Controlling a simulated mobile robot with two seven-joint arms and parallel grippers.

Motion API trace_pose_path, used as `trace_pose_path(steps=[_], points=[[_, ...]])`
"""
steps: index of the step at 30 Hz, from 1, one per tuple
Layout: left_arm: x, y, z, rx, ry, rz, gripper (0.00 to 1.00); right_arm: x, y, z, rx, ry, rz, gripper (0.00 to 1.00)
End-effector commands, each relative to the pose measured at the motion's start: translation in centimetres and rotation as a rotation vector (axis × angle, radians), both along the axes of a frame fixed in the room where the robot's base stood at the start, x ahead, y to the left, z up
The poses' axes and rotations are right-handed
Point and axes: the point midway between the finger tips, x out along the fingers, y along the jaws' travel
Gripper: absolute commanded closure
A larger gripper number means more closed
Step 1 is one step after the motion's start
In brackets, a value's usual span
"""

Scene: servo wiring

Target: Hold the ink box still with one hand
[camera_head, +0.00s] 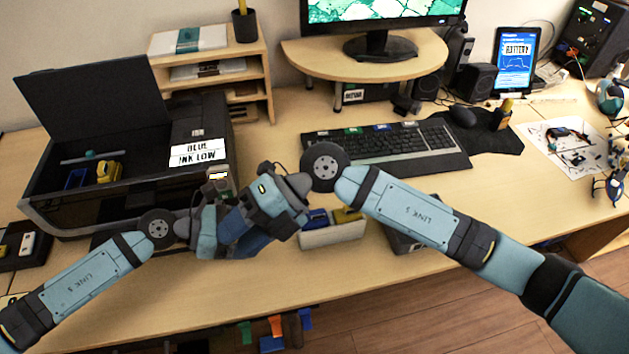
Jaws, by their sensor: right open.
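The ink box (333,236) is a small pale open box standing on the desk near the front edge, with blue and yellow cartridges in it. Part of it is hidden behind my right wrist and arm. My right gripper (243,235) is open, pointing down and left, to the left of the box and apart from it in the picture. My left gripper (208,230) is further left, beside and partly overlapped by the right one. Its fingers are hard to make out. I cannot tell whether the two grippers touch.
A black printer (110,205) with its lid raised stands at the left, labelled "BLUE INK LOW", with blue and yellow cartridges inside. A keyboard (390,148) lies behind the box. A dark device (405,240) sits right of it. A wooden shelf (262,85) stands behind. The front right desk is mostly clear.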

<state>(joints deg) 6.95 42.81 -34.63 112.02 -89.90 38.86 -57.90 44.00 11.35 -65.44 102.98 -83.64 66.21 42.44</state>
Motion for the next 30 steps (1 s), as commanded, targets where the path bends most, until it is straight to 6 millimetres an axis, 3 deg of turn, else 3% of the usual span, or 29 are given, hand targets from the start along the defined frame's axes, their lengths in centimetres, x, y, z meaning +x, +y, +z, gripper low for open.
trace_pose_path(steps=[6, 12, 15, 23, 30], points=[[0.0, 0.0, 0.0, 0.000, 0.000, 0.000, 0.21, 5.5, -4.0, -3.1, -0.469, -0.326, 0.049, 0.57], [0.0, 0.0, 0.0, 0.000, 0.000, 0.000, 0.21, 10.8, -8.0, -3.1, -0.792, -0.532, 0.000, 0.57], [0.0, 0.0, 0.0, 0.000, 0.000, 0.000, 0.21, 12.4, -9.3, -2.7, -0.883, -0.588, -0.027, 0.57], [0.4, -1.3, -0.5, -0.002, 0.000, 0.000, 0.21, 13.3, -10.1, -2.3, -0.940, -0.621, -0.046, 0.57], [1.7, -5.3, -2.1, -0.004, 0.000, -0.001, 0.21, 13.2, -10.1, -2.3, -0.936, -0.620, -0.045, 0.57]])
